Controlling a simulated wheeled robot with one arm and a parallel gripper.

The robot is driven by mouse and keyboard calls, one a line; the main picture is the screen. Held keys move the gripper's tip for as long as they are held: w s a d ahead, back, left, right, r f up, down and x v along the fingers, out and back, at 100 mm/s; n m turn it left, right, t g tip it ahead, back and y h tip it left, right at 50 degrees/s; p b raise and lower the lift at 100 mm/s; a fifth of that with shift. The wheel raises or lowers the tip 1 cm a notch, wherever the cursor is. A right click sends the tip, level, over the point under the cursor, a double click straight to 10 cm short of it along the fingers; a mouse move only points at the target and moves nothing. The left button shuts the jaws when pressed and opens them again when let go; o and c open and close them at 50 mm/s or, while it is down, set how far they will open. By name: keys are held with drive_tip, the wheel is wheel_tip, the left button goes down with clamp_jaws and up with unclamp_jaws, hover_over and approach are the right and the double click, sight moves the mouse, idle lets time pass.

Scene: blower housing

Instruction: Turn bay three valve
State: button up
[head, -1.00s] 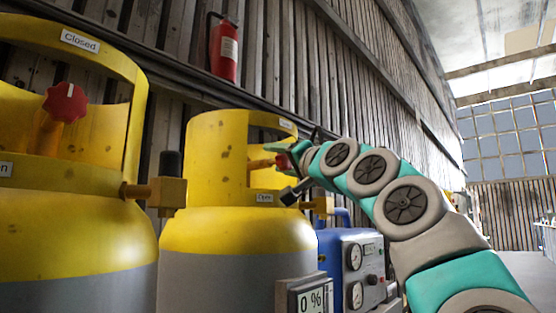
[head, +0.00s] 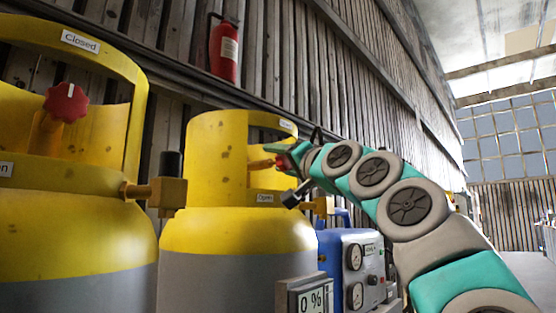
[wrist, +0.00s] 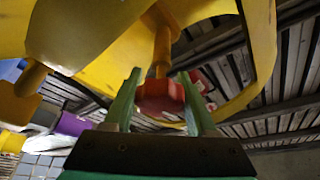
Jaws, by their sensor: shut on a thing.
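A yellow and grey cylinder (head: 240,238) stands in the middle of the head view, with an "Open" label on its collar. Its red valve knob (head: 284,162) sits on an orange stem inside the collar. My gripper (head: 283,168) reaches it from the right. In the wrist view the red knob (wrist: 162,95) lies between the two green fingers of my gripper (wrist: 164,98), which are shut on it. Its stem runs up into the yellow collar. A nearer cylinder (head: 75,235) at the left has another red knob (head: 66,102) and a "Closed" label.
A blue unit with gauges (head: 345,265) stands right of the middle cylinder. A display reading 0 % (head: 312,299) is in front. A red fire extinguisher (head: 224,50) hangs on the plank wall. A brass fitting (head: 160,193) juts from the left cylinder.

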drive_tip(key=shift+n+y, duration=0.6)
drive_tip(key=shift+n, duration=0.3)
drive_tip(key=n+g+y, duration=0.1)
drive_tip(key=n, duration=0.3)
drive_tip(key=shift+s+a+y, duration=0.1)
drive_tip(key=shift+y, duration=0.3)
drive_tip(key=n+g+y, duration=0.1)
drive_tip(key=n, duration=0.1)
drive_tip(key=shift+a+n, duration=0.1)
drive_tip(key=shift+n, duration=0.2)
drive_tip(key=shift+s+r+n+g+y, duration=0.15)
drive_tip(key=shift+n+g+y, duration=0.4)
drive_tip(key=shift+n, duration=0.85)
drive_tip(key=shift+s+a+n+g+y+p, duration=0.1)
drive_tip(key=shift+n+g+y+p, duration=0.4)
drive_tip(key=shift+n, duration=0.75)
drive_tip(key=shift+n+g+y+p, duration=0.1)
drive_tip(key=shift+n+g+p, duration=0.2)
drive_tip(key=shift+n+g, duration=0.7)
drive_tip(key=shift+s+a+n+g+y+p, duration=0.1)
drive_tip(key=shift+n+g+y+p, duration=0.25)
drive_tip(key=shift+n, duration=1.2)
drive_tip(key=shift+n+g, duration=0.3)
drive_tip(key=shift+n, duration=0.6)
drive_tip(key=shift+s+n+g, duration=0.1)
drive_tip(key=shift+n+g, duration=0.6)
drive_tip(key=shift+n, duration=0.7)
drive_tip(key=shift+s+a+n, duration=0.1)
drive_tip(key=shift+a+n, duration=0.05)
drive_tip(key=shift+n, duration=0.45)
